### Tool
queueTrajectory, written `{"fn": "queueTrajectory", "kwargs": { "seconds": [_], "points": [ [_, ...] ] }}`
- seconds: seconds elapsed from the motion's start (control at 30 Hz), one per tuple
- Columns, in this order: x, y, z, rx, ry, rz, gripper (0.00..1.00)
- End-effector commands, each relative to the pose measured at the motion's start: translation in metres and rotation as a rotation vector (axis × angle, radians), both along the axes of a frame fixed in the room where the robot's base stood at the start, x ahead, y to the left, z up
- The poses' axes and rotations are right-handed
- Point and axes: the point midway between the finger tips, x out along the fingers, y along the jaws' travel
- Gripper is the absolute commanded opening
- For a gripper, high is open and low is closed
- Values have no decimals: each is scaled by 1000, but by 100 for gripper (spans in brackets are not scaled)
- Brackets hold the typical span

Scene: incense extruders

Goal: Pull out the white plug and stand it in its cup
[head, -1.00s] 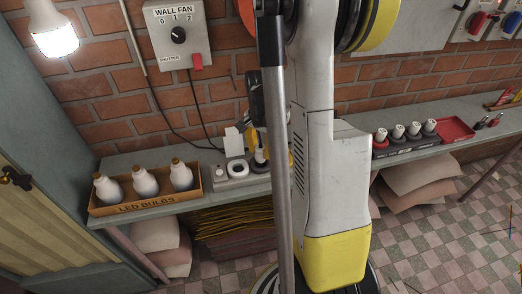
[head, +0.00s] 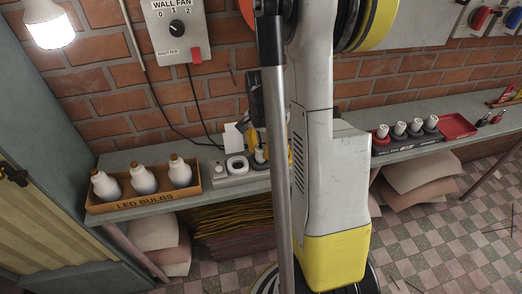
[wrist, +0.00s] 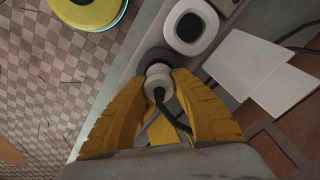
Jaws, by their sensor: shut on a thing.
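My gripper (wrist: 163,80) is shut on a white plug (wrist: 158,72) in the wrist view, with a yellow finger on each side of it. A dark cable runs from the plug back between the fingers. Just past the plug is a dark round ring (wrist: 150,55); I cannot tell whether the plug is still seated in it. Beside it is a thick white ring (wrist: 190,27) with a dark middle. The head view also shows the plug (head: 259,156) and white ring (head: 237,165) on the bench, while my arm hides most of the gripper.
A box of LED bulbs (head: 145,202) stands at the left of the bench (head: 212,188). White cards (wrist: 240,70) stand close to the gripper. A row of several white-topped pieces (head: 407,130) and a red tray (head: 457,126) are at the right. A wall fan switch (head: 178,28) hangs above.

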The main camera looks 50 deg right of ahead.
Motion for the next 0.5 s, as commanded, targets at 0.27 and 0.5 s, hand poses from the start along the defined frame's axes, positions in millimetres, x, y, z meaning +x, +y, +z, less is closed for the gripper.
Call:
{"fn": "queueTrajectory", "kwargs": {
  "seconds": [0.27,0.5],
  "points": [
    [0,0,-6,0,0,0,0],
    [0,0,-10,0,0,0,39]
  ]
}}
